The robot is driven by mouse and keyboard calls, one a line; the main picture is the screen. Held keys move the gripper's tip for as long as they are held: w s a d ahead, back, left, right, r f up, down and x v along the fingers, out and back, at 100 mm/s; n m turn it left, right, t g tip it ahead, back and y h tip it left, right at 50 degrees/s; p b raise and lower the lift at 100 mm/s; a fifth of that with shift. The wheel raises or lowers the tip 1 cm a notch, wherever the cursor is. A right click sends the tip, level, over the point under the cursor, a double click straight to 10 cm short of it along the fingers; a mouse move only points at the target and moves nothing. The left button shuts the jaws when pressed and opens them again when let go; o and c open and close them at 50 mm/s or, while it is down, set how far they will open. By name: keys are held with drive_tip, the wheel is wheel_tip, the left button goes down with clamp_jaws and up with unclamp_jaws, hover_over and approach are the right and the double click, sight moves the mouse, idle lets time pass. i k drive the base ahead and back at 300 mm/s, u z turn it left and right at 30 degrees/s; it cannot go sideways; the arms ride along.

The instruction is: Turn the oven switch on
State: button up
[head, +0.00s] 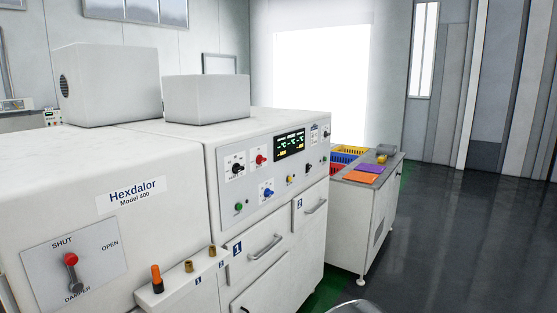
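A white machine (150,165) labelled "Hexdalor Model 400" fills the left and middle of the head view. Its sloped control panel (252,181) has a lit display (289,145) with green digits. Around the display are a black knob (237,169), a red knob (261,159), a blue knob (267,193), a green button (238,207) and a yellow button (291,179). More small controls are at the panel's right end. The labels are too small to read, so I cannot tell which control is the oven switch. My gripper is not in view.
A damper lever (72,270) with a red knob is at the lower left, near an orange-topped handle (156,277). Drawers (258,249) with handles are below the panel. A cabinet (377,213) with coloured baskets stands behind right. Dark floor (461,240) at right is clear.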

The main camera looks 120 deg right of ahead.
sight(259, 159)
drive_tip(key=z, duration=0.05)
drive_tip(key=k, duration=1.1)
drive_tip(key=z, duration=2.6)
drive_tip(key=i, duration=1)
drive_tip(key=z, duration=0.05)
